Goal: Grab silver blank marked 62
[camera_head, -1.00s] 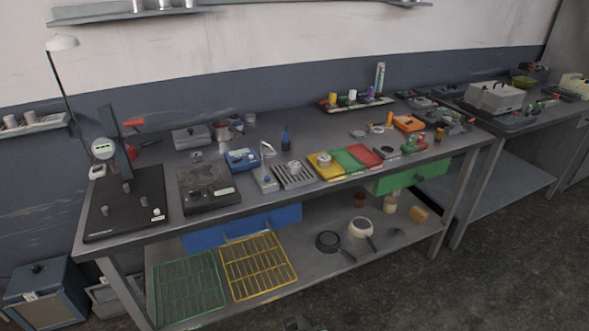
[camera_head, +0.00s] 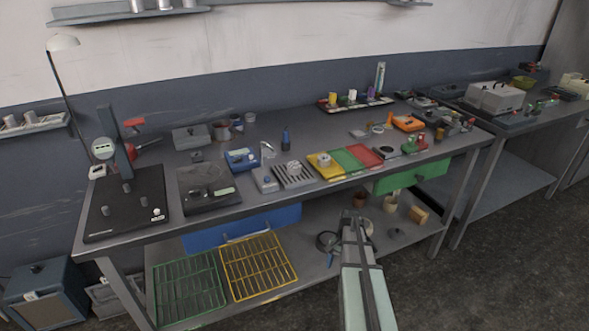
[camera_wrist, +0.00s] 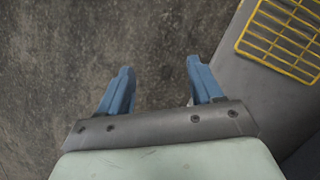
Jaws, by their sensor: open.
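No number 62 is legible in any view, so I cannot tell which piece is the silver blank marked 62. Small grey metal pieces include a cylinder (camera_head: 105,211) on the black stand base at the bench's left and a round piece (camera_head: 323,159) on the yellow tray. Another sits on the slotted grey block (camera_head: 294,176). My gripper (camera_head: 352,214) is in front of the bench, over the lower shelf area, apart from these pieces. In the wrist view my gripper (camera_wrist: 159,66) has its blue fingers spread and empty above the floor.
A green rack (camera_head: 188,287) and a yellow rack (camera_head: 258,266) lie on the lower shelf; the yellow one also shows in the wrist view (camera_wrist: 284,38). A blue drawer (camera_head: 240,229) and a green drawer (camera_head: 412,177) hang under the benchtop. Open floor lies in front.

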